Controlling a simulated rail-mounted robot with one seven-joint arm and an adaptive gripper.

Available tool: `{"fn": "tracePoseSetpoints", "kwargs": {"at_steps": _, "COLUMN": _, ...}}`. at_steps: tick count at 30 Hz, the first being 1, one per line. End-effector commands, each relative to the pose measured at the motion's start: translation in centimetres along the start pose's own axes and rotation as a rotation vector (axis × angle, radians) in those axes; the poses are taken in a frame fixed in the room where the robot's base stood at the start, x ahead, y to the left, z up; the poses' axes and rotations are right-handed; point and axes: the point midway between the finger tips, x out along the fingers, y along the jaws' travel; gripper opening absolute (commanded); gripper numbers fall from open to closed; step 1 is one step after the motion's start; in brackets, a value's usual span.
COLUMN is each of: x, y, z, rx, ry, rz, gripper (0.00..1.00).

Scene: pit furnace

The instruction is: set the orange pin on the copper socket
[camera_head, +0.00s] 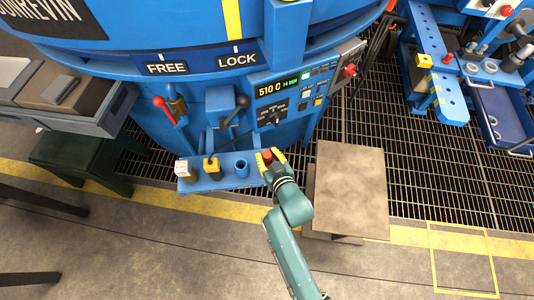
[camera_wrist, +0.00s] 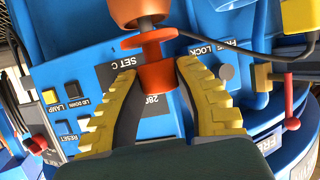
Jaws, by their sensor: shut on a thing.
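My gripper (camera_wrist: 157,76) is shut on the orange pin (camera_wrist: 152,46), with a ridged yellow finger on each side of its body. In the head view my gripper (camera_head: 272,160) is at the right end of the small blue shelf, and the pin (camera_head: 267,156) shows as a red-orange top between the fingers. In the wrist view, which looks upside down, a copper-coloured rounded piece, apparently the copper socket (camera_wrist: 138,10), lies just beyond the pin's flange, in line with it. I cannot tell whether the pin is seated. My gripper hides this spot in the head view.
The blue shelf (camera_head: 225,180) also carries a white plug (camera_head: 182,168), a yellow piece (camera_head: 212,167) with a black cable, and an open blue socket (camera_head: 241,168). The control panel (camera_head: 285,100) stands close behind. A flat plate (camera_head: 350,190) is to the right.

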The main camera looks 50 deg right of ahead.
Motion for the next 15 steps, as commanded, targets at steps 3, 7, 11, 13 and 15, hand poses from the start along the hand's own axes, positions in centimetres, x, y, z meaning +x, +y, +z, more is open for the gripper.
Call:
{"fn": "tracePoseSetpoints", "kwargs": {"at_steps": 3, "x": 0.01, "y": 0.0, "z": -0.13, "rx": 0.0, "ry": 0.003, "rz": 0.0, "gripper": 0.0}}
{"fn": "tracePoseSetpoints", "kwargs": {"at_steps": 7, "x": 0.03, "y": 0.0, "z": -0.07, "rx": 0.0, "ry": 0.003, "rz": 0.0, "gripper": 0.0}}
{"fn": "tracePoseSetpoints", "kwargs": {"at_steps": 11, "x": 0.13, "y": 0.0, "z": 0.16, "rx": 0.0, "ry": 0.003, "rz": 0.0, "gripper": 0.0}}
{"fn": "tracePoseSetpoints", "kwargs": {"at_steps": 13, "x": 0.19, "y": 0.0, "z": 0.31, "rx": 0.0, "ry": 0.003, "rz": 0.0, "gripper": 0.0}}
{"fn": "tracePoseSetpoints", "kwargs": {"at_steps": 15, "x": 0.24, "y": 0.0, "z": 0.44, "rx": 0.0, "ry": 0.003, "rz": 0.0, "gripper": 0.0}}
